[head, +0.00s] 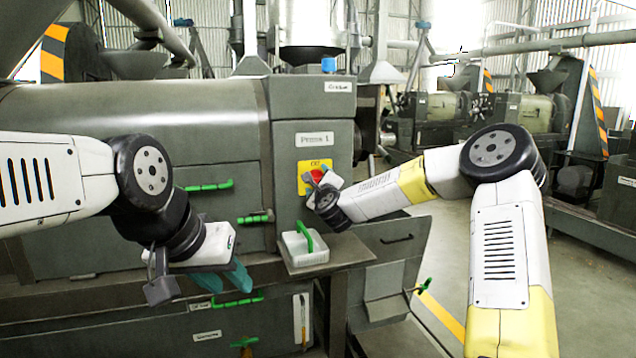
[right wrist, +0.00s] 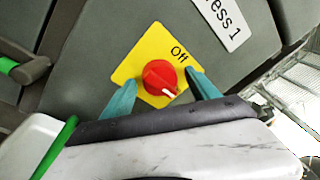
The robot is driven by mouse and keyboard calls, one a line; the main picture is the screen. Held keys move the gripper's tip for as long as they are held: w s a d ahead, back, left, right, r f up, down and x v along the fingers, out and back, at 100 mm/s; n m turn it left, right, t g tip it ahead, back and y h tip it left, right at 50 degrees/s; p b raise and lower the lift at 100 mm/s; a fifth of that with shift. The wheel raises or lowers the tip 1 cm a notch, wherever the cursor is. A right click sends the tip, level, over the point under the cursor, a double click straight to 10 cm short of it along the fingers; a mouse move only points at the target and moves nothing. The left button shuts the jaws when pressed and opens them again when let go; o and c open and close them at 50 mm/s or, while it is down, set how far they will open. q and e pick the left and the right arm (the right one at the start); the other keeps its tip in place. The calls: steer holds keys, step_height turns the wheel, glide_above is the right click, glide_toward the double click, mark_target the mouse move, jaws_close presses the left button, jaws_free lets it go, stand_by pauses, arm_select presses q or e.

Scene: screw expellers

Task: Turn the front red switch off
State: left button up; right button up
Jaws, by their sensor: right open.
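The red switch (right wrist: 160,78) is a round knob with a white mark, on a yellow plate (right wrist: 130,70) labelled "Off". In the right wrist view its white mark points down and right, away from the "Off" label. In the head view the switch (head: 318,175) is on the front of the press, partly hidden by my right gripper. My right gripper (right wrist: 162,92) is open, its teal fingers on either side of the knob; I cannot tell if they touch it. My left gripper (head: 222,282) hangs at lower left in the head view, away from the switch; its jaw gap is unclear.
A white tray with a green handle (head: 304,250) sits on a ledge below the switch. Green handles (head: 210,186) stick out from the machine at left. A "Press 1" label (head: 314,139) is above the switch. Open floor lies at right.

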steer(key=shift+c, duration=0.4)
steer(key=c, duration=1.3)
steer(key=shift+n, duration=0.4)
steer(key=n, duration=0.2)
steer(key=shift+a+n+t, duration=0.1)
steer(key=shift+n+t, duration=0.2)
steer(key=shift+n, duration=0.1)
steer(key=n, duration=0.6)
steer(key=shift+f+y, duration=0.1)
steer(key=shift+y, duration=0.3)
steer(key=n+y, duration=0.1)
steer(key=n, duration=0.4)
steer(key=shift+t, duration=0.3)
steer(key=n, duration=0.2)
steer(key=n+y, duration=0.1)
steer(key=n, duration=0.1)
steer(key=shift+d+n, duration=0.2)
steer(key=shift+n, duration=0.4)
